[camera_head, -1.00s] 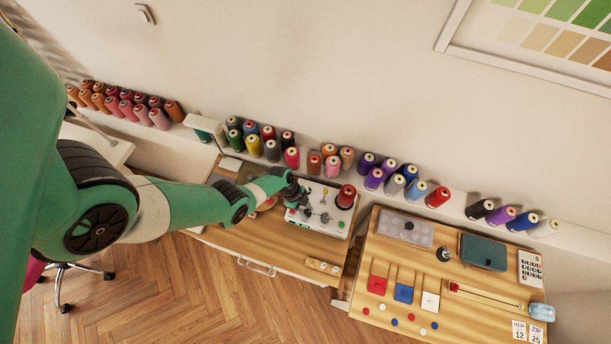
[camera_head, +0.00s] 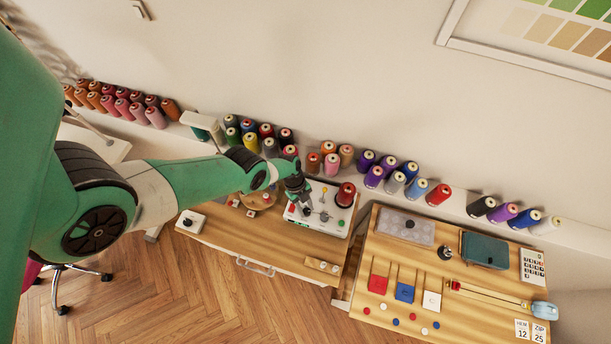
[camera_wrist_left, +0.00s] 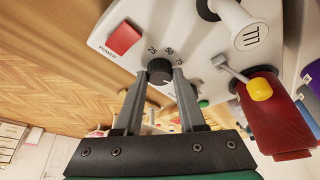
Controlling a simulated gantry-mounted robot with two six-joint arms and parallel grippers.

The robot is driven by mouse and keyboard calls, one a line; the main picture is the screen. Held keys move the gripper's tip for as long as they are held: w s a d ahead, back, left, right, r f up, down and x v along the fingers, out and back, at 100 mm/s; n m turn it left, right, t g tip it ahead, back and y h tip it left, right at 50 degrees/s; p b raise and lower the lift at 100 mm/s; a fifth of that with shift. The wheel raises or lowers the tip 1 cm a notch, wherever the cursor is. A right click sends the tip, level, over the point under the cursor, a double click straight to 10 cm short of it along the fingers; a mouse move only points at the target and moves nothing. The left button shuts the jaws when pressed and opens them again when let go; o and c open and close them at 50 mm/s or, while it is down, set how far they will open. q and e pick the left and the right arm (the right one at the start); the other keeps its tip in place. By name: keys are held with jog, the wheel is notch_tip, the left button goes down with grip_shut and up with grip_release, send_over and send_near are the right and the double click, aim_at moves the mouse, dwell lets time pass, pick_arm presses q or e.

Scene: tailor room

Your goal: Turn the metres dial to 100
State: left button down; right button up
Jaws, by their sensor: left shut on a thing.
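The metres dial is a small black knob (camera_wrist_left: 160,66) on the white panel (camera_wrist_left: 195,45) of the winding machine (camera_head: 318,226). The marks 25, 50 and 75 show around its far side in the left wrist view; a 100 mark is not visible, and I cannot read the pointer. My left gripper (camera_wrist_left: 162,80) is shut on the knob, one finger on each side. In the head view my left gripper (camera_head: 303,198) is over the machine's left part, and the knob is hidden there. My right gripper is in neither view.
A red POWER button (camera_wrist_left: 124,38), a yellow-tipped lever (camera_wrist_left: 259,89) and a red thread cone (camera_wrist_left: 275,120) are close to the dial. A white box with a black knob (camera_head: 188,222) stands left on the table. Thread cones line the wall shelf.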

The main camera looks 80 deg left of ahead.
pick_arm(q)
jog(key=shift+a, duration=0.1)
jog(key=c, duration=0.5)
grip_release()
jog(key=p+v, duration=0.9)
jog(key=v, duration=0.2)
jog(key=shift+r, duration=0.3)
